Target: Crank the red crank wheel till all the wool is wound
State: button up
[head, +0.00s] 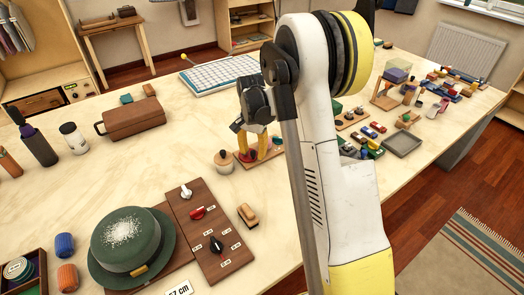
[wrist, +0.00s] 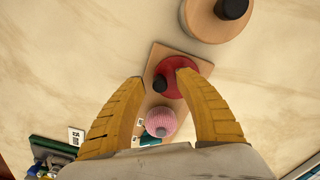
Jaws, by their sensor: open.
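The red crank wheel (wrist: 182,68) lies on a wooden base (wrist: 156,60) in the wrist view, with a dark knob (wrist: 163,87) on its left side. A pink ball of wool (wrist: 161,121) sits on the same base, nearer my palm. My gripper (wrist: 160,80) is open, its yellow fingers on either side of the knob and the wool. The right fingertip covers part of the wheel; I cannot tell whether it touches. In the head view my gripper (head: 254,155) points down over the base, and its fingers and arm partly hide the wheel and wool.
A round wooden pot with a black knob (head: 224,162) stands close to the base. A brush (head: 248,215), a switch board (head: 209,236) and a green hat (head: 130,240) lie nearer. A brown case (head: 134,118) lies left, with bare tabletop between.

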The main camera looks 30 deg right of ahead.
jog(key=shift+r+p, duration=2)
jog(key=shift+r, duration=1.25)
jog(key=shift+a+r, duration=0.1)
jog(key=shift+r, duration=0.05)
jog(key=s+a+r+n+t, duration=0.2)
jog(key=s+a+r+n, duration=0.1)
jog(key=s+a+r, duration=0.3)
jog(key=s+a+r+n+t, duration=0.1)
jog(key=s+a+r+n, duration=0.2)
jog(key=r, duration=0.5)
jog(key=s+a+r+n+t, duration=0.1)
jog(key=s+a+n+t, duration=0.3)
jog(key=s, duration=1.1)
jog(key=a+n, duration=0.1)
jog(key=a, duration=0.2)
jog(key=shift+n, duration=0.3)
